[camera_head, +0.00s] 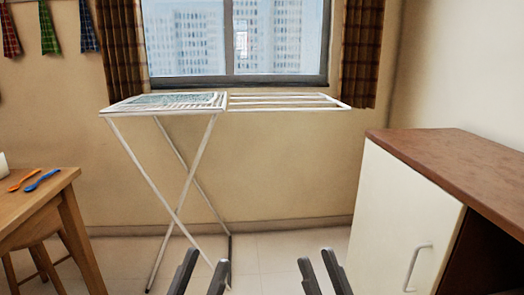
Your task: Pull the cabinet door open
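The cabinet (455,172) stands at the right with a brown top. Its cream door (385,215) appears shut and has a metal bar handle (417,267) near its right edge, low in the view. My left gripper (202,272) is at the bottom centre, open and empty, left of the cabinet. My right gripper (325,272) is at the bottom, open and empty, left of the door and apart from the handle.
A white folding drying rack (185,165) stands ahead under the window (235,40). A wooden table (40,195) with an orange spoon (24,181) and a blue spoon (42,180) is at the left, a stool (45,262) beneath it. Tiled floor shows between rack and cabinet.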

